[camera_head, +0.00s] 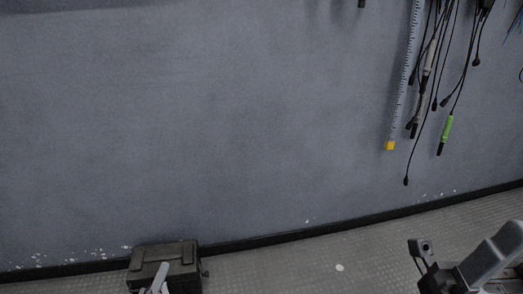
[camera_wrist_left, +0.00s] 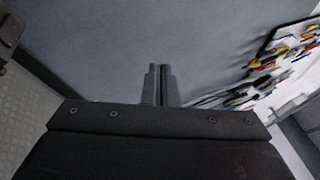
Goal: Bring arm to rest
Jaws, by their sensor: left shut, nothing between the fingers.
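My left gripper (camera_wrist_left: 160,85) shows in the left wrist view as two grey fingers side by side, closed together and empty. They point at the plain grey wall and touch nothing that I can see. In the head view only light grey finger parts of the left gripper (camera_head: 157,279) show at the bottom edge, in front of a dark box; the rest of that arm is cut off. Part of my own arm, grey and black, shows at the bottom right of the head view. The fingers of my right gripper are not visible.
The dark box (camera_head: 172,252) stands on the floor against the wall (camera_head: 220,130). Several cables and probes (camera_head: 445,132) and a ruler-like strip (camera_head: 402,75) with a yellow end hang at the upper right. The floor (camera_head: 300,262) between box and right arm is clear.

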